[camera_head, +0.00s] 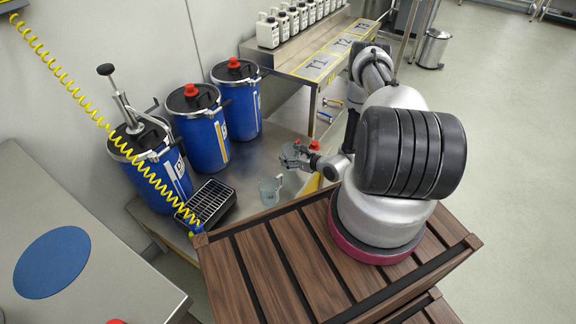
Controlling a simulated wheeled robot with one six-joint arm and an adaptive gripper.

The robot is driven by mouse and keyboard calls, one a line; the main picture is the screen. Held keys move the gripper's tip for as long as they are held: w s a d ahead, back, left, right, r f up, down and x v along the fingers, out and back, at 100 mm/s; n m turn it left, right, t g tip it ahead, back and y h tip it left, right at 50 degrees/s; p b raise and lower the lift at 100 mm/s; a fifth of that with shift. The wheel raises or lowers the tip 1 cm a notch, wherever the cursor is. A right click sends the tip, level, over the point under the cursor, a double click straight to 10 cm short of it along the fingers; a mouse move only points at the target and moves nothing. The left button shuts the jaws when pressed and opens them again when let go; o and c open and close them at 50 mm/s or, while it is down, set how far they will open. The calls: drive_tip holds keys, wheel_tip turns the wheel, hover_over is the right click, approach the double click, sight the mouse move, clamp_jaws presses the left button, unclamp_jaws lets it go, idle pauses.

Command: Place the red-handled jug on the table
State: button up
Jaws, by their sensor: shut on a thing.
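My gripper (304,158) is above the metal bench, right of the blue drums. It is shut on a small greyish jug (289,154), partly hidden by the fingers. Small red patches show beside the gripper; I cannot tell clearly which of them is the jug's handle. The held jug appears to be above the bench top. A second, pale clear jug (269,191) stands upright on the bench below and left of my gripper. A grey table (110,210) with a round blue mat (52,262) is at the left, apart from my gripper.
Three blue drums (207,140) stand along the wall. A black grated box (208,203) sits near the bench front. A coiled yellow hose (92,113) hangs at left. White bottles (268,32) line a shelf behind a worktop marked T1, T2, T3 (320,64). Open floor lies right.

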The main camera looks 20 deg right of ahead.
drive_tip(key=shift+f, duration=2)
drive_tip(key=o, duration=1.1)
drive_tip(key=shift+f, duration=0.1)
drive_tip(key=shift+c, duration=0.2)
